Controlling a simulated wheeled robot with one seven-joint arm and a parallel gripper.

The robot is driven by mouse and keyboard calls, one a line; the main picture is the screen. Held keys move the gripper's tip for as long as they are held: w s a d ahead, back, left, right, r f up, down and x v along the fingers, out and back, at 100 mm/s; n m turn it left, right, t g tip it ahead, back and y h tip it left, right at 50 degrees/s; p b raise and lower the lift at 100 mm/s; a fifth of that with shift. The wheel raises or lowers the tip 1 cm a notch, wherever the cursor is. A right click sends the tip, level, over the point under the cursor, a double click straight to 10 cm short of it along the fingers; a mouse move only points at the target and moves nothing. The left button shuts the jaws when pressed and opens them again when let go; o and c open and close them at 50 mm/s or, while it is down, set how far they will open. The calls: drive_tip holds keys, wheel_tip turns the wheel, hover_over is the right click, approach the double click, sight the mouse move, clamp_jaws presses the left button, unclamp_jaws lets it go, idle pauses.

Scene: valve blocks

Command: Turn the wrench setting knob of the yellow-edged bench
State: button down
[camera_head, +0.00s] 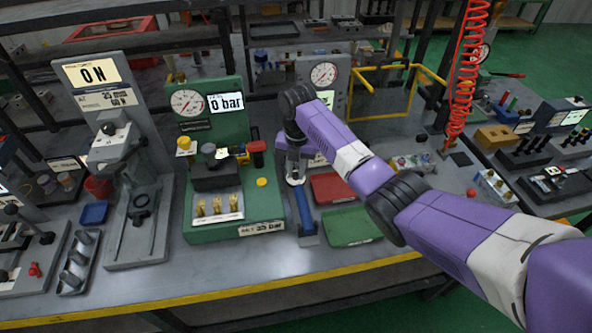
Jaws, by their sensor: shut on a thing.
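The yellow-edged bench (190,297) runs across the view, with a yellow strip along its front edge. A wrench with a blue grip (304,207) lies on it, right of the green test stand (232,232). My gripper (294,178) points down at the far end of this wrench, with my purple arm reaching in from the right. It is shut at the place of the wrench setting knob, which the fingers and wrist largely hide. The knob's angle and any scale marks are too small to read.
The green stand's display (226,103) reads 0 bar, close left of my gripper. A grey stand (104,150) reads ON. A red tray (331,187) and a green tray (350,227) lie right of the wrench. The bench's front strip is mostly clear.

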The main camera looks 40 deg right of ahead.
drive_tip(key=shift+m, duration=0.3)
drive_tip(key=m+p, duration=0.2)
drive_tip(key=m, duration=0.1)
drive_tip(key=shift+r+m, duration=0.1)
drive_tip(key=shift+m, duration=0.2)
drive_tip(key=m+p, duration=0.1)
drive_tip(key=m, duration=0.4)
drive_tip(key=shift+m+p, duration=0.3)
drive_tip(key=shift+p, duration=0.1)
drive_tip(key=c, duration=1.3)
unclamp_jaws()
